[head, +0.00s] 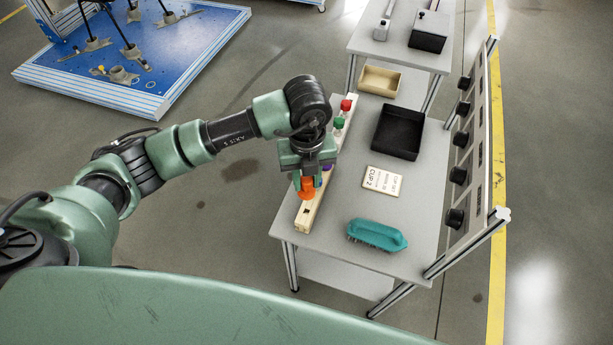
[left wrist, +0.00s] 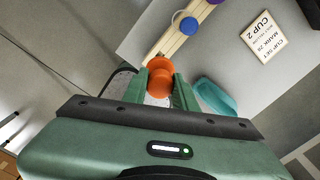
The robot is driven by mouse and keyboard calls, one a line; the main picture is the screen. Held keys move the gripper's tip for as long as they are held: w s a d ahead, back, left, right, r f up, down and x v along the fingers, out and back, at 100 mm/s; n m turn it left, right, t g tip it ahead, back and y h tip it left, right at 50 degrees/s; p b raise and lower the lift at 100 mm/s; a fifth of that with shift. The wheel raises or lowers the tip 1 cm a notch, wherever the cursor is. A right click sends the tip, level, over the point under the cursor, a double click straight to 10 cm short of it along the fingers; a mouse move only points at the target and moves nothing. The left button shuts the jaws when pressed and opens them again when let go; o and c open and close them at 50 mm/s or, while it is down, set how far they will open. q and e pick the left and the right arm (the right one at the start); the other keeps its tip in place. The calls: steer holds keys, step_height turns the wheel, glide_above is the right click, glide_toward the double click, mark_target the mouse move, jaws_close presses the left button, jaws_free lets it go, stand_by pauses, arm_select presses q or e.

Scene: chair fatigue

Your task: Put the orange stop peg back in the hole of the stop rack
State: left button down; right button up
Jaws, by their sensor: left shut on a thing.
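The orange stop peg (head: 306,190) is between the fingers of my left gripper (head: 308,182), which is shut on it. It also shows in the left wrist view (left wrist: 160,78), its round flanged end sticking out past the fingers. The stop rack (head: 303,217) is a pale wooden bar along the table's left edge. A dark square hole shows near its close end, just below the peg in the head view. The peg overlaps the rack there; I cannot tell how high above it the peg is. My right gripper is not in view.
Red (head: 346,105), green (head: 339,123), blue (left wrist: 189,26) and purple (left wrist: 208,2) pegs stand along the rack. A knob panel (head: 470,150) borders the table.

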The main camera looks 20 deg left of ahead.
mark_target(306, 193)
arm_select(q)
steer(key=shift+f, duration=0.1)
step_height(306, 193, down, 2)
steer(key=shift+f+b, duration=0.25)
steer(key=shift+b, duration=0.9)
steer(key=shift+f+b, duration=1.3)
steer(key=shift+f, duration=0.3)
steer(key=shift+f+b, duration=0.65)
steer(key=shift+f+b, duration=1.2)
steer(key=shift+f, duration=0.25)
steer(key=c, duration=1)
jaws_free()
steer(key=shift+r, duration=0.1)
steer(key=shift+c, duration=0.2)
